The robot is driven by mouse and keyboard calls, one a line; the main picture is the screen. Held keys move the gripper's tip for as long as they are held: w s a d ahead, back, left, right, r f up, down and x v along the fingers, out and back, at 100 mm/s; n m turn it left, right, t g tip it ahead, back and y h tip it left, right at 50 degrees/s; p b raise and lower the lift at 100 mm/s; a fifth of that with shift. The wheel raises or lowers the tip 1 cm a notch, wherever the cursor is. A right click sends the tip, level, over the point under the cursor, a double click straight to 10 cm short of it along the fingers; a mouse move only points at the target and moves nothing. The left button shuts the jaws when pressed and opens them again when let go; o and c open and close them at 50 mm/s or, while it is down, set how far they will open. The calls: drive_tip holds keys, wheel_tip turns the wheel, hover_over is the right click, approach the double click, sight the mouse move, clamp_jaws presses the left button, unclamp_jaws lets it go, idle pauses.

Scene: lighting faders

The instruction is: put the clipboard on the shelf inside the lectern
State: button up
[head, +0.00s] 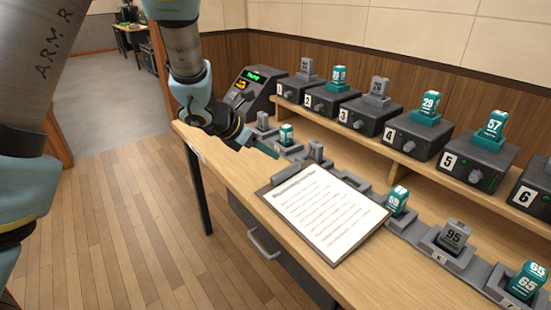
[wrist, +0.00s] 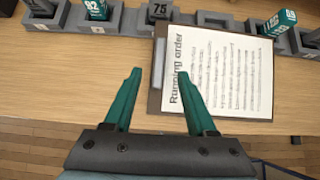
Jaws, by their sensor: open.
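The clipboard (head: 325,213) lies flat on the wooden desk, its paper face up and its grey clip at the far left end. In the wrist view the clipboard (wrist: 218,75) shows the heading "Running order", with its clip side nearest the fingers. In the head view my gripper (head: 262,149) hangs over the desk's far left part, apart from the clipboard. No lectern or shelf inside one is recognisable in either view.
A row of grey holders (head: 408,225) with teal and grey numbered blocks runs behind the clipboard. Numbered dark boxes (head: 413,134) stand on a raised ledge along the wall. A drawer handle (head: 263,243) sticks out under the desk. The wooden floor (head: 130,220) at left is clear.

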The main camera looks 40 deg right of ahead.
drive_tip(key=shift+v, duration=2.25)
